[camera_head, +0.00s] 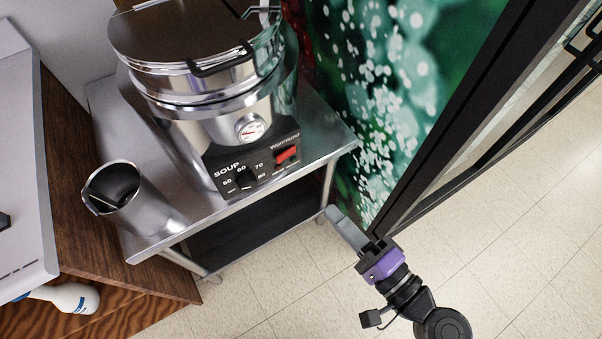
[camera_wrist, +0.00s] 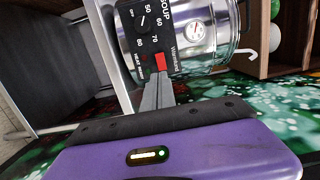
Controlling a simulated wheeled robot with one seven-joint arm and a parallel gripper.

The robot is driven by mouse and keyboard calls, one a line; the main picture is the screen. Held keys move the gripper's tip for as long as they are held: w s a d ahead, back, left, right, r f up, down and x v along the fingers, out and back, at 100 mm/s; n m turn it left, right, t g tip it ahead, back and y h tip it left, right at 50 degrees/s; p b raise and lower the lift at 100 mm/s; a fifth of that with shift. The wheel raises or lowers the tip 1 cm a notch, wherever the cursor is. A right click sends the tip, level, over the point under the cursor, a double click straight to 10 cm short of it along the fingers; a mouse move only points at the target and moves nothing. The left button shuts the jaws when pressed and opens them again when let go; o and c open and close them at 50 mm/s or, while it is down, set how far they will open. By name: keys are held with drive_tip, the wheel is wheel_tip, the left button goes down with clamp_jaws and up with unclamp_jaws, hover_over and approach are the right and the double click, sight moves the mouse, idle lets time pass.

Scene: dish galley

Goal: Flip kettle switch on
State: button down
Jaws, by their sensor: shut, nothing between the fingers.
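The kettle (camera_head: 205,75) is a large shiny steel soup warmer with a dark lid, standing on a steel table. The red switch also shows in the wrist view (camera_wrist: 160,62), just beyond my fingertips. My gripper (camera_head: 334,214) is shut and empty, in front of and to the right of the panel in the head view. In the wrist view its fingers (camera_wrist: 158,88) point toward the switch. Contact cannot be told there; the head view shows them apart.
A steel cylindrical container (camera_head: 130,200) stands at the table's front left corner. The steel table (camera_head: 325,125) has a lower shelf. A green patterned panel (camera_head: 385,80) and a dark frame (camera_head: 470,100) rise at the right. The tiled floor (camera_head: 290,290) in front is clear.

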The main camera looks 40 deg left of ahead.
sight(281, 159)
drive_tip(key=p+x, duration=0.1)
drive_tip(key=x, duration=1.3)
drive_tip(key=shift+a, duration=0.15)
